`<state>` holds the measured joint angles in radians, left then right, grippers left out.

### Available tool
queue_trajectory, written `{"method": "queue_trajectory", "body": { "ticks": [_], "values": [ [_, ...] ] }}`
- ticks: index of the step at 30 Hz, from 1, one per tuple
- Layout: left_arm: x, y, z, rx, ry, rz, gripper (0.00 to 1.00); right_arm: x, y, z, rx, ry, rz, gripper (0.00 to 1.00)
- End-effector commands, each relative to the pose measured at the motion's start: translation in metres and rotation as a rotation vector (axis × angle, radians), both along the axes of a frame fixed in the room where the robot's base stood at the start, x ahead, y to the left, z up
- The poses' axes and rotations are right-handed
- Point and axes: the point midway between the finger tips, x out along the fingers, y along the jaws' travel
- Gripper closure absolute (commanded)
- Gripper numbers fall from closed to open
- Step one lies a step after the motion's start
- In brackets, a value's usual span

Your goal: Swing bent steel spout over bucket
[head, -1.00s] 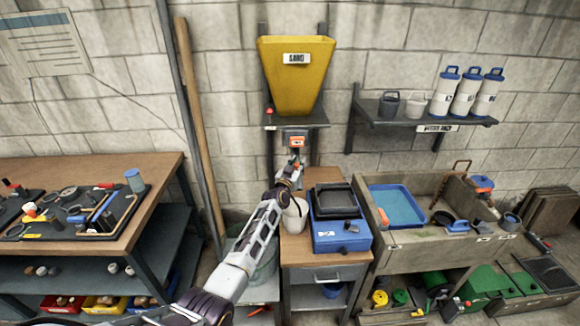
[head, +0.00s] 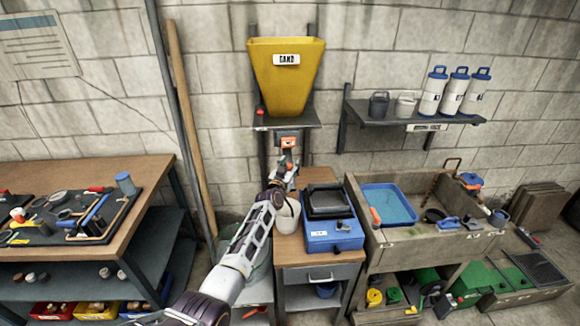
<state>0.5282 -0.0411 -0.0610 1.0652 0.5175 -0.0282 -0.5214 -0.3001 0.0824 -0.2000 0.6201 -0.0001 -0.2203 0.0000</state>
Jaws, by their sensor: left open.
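My left gripper (head: 288,150) is open and raised just below the small shelf under the yellow sand hopper (head: 287,75). The gripper and wrist cover most of what is beneath the hopper. I cannot make out the bent steel spout clearly or tell whether the jaws are around it or touching it. A pale bucket (head: 288,217) stands on the wooden stand, beside the blue box and partly behind my left forearm. A larger greyish bucket (head: 258,258) is lower down, left of the stand and partly hidden by the arm. My right gripper is not in view.
The blue box (head: 333,235) sits close right of the pale bucket. A wooden pole (head: 192,130) leans on the wall left of the hopper. A workbench (head: 150,190) with tools is left; a trough with a blue tray (head: 388,205) is right.

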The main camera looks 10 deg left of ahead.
Motion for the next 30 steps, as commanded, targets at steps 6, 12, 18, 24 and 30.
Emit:
{"method": "queue_trajectory", "body": {
  "ticks": [6,12,18,24,30],
  "values": [
    [-0.001,0.0,0.0,0.0,0.0,0.0,0.55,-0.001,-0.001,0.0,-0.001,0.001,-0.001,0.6],
    [-0.006,0.0,0.001,0.0,-0.001,-0.001,0.55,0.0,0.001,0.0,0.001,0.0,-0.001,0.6],
    [-0.017,0.001,0.0,-0.001,-0.001,0.0,0.55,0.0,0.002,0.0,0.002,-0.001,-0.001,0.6],
    [-0.031,0.003,0.0,0.0,-0.001,0.0,0.55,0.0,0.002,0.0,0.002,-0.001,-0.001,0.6],
    [-0.046,0.004,0.0,0.0,-0.001,0.0,0.55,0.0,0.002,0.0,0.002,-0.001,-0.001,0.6]
  ]
}}
